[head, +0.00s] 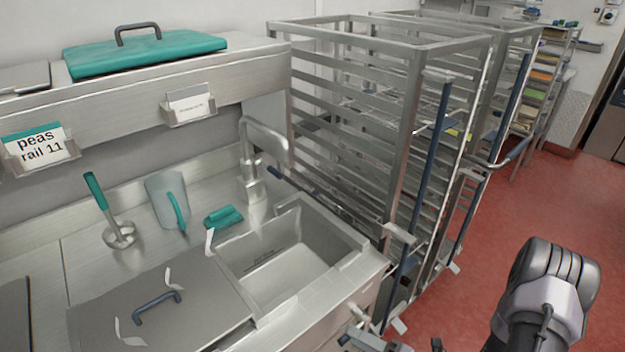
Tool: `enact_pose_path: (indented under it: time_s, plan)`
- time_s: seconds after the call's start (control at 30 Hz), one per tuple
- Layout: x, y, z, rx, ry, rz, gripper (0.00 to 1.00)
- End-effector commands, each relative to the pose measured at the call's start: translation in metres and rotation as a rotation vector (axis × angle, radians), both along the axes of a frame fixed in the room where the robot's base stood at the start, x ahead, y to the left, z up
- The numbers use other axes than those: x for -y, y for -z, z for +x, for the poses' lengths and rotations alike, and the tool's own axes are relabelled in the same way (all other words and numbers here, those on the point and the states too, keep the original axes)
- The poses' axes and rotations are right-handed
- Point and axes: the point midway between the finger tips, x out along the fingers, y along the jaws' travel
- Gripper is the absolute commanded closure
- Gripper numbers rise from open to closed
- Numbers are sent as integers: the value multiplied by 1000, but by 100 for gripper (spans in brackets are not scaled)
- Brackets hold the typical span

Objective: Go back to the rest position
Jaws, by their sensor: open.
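Part of my own arm (545,290), a dark grey rounded joint with a light grey link, shows at the lower right, over the red floor. My gripper is not clearly seen. Some small grey and black parts show at the bottom edge, left of the arm, cut off by the frame; I cannot tell what they belong to. No held object shows.
A steel counter with a sink (285,265), tap (262,150), clear jug (167,200), green-handled tool (98,195) and handled lid (160,305) fills the left. A teal lid (145,52) lies on the shelf. Rack trolleys (405,130) stand beyond. Red floor at right is clear.

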Motion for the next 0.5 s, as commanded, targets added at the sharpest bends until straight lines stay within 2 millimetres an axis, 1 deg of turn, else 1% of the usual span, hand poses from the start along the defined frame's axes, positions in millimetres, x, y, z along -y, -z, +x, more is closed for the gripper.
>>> enact_pose_path:
  time_s: [0.03,0.07,0.1,0.17,0.2,0.27,0.3,0.33,0.4,0.47,0.5]
  plan:
    - [-14,-40,4,124,-155,-116,55]
    - [-24,-63,2,208,-263,-194,55]
    - [-39,-91,-5,320,-411,-300,55]
    - [-57,-127,-21,494,-625,-460,55]
    - [-67,-147,-34,611,-765,-567,55]
    - [-77,-173,-55,789,-969,-730,55]
    - [-81,-188,-68,911,-1102,-842,55]
    - [-82,-198,-78,1003,-1199,-929,55]
    - [-80,-221,-98,1217,-1419,-1136,55]
    - [-74,-239,-112,1391,-1590,-1318,55]
    - [-69,-251,-118,1497,-1692,-1436,55]
